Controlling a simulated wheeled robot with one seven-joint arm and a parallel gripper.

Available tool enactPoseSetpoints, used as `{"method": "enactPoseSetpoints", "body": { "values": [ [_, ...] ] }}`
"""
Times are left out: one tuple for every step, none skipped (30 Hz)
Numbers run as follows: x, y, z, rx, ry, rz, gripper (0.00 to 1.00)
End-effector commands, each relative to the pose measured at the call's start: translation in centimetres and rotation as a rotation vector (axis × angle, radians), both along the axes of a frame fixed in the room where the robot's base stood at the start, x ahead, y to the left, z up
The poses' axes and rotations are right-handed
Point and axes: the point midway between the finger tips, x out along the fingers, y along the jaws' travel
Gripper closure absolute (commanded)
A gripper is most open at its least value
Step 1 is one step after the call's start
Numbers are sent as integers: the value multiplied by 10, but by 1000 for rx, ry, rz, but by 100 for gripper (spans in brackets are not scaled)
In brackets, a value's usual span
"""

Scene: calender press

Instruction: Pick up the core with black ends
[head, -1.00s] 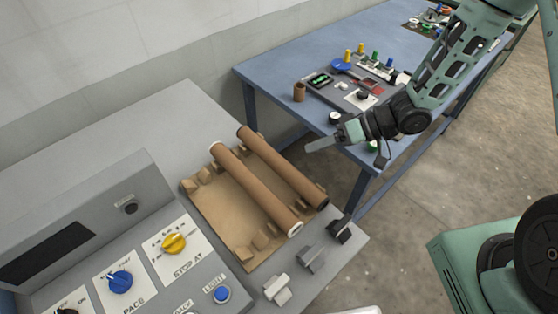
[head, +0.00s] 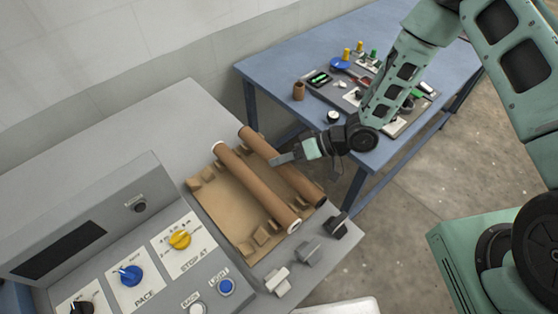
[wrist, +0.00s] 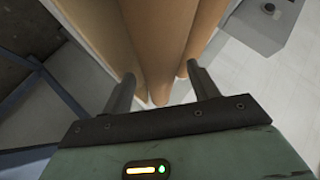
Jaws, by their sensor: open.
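Two long brown cores lie side by side, slanting, on a cardboard cradle (head: 217,208). The core with black ends (head: 258,147) is the one on the right, nearer the blue table; its dark near end shows at the lower right. The core with white ends (head: 255,190) lies to its left. My gripper (head: 274,160) is open at the core with black ends, covering part of its middle. In the wrist view my gripper's fingers (wrist: 161,88) stand apart with a brown length between them; no black end shows there. Contact cannot be told.
The grey control panel (head: 118,232) with knobs stands left of the cradle. Grey blocks (head: 308,251) sit at the machine's front edge. The blue table (head: 290,74), with several small items, is behind and to the right. A pale wall rises behind the machine.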

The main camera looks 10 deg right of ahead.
Motion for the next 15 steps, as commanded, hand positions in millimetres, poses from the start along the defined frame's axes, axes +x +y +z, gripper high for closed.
{"method": "enactPoseSetpoints", "body": {
  "values": [
    [0,0,0,0,0,0,40],
    [0,0,0,0,0,0,40],
    [0,0,0,0,0,0,46],
    [0,0,0,0,0,0,54],
    [0,0,0,0,0,0,62],
    [0,0,0,0,0,0,74],
    [0,0,0,0,0,0,76],
    [0,0,0,0,0,0,76],
    [0,0,0,0,0,0,76],
    [0,0,0,0,0,0,76],
    [0,0,0,0,0,0,76],
    [0,0,0,0,0,0,76],
    [0,0,0,0,0,0,76],
    [0,0,0,0,0,0,76],
    [0,-1,1,1,0,-1,76]
  ]
}}
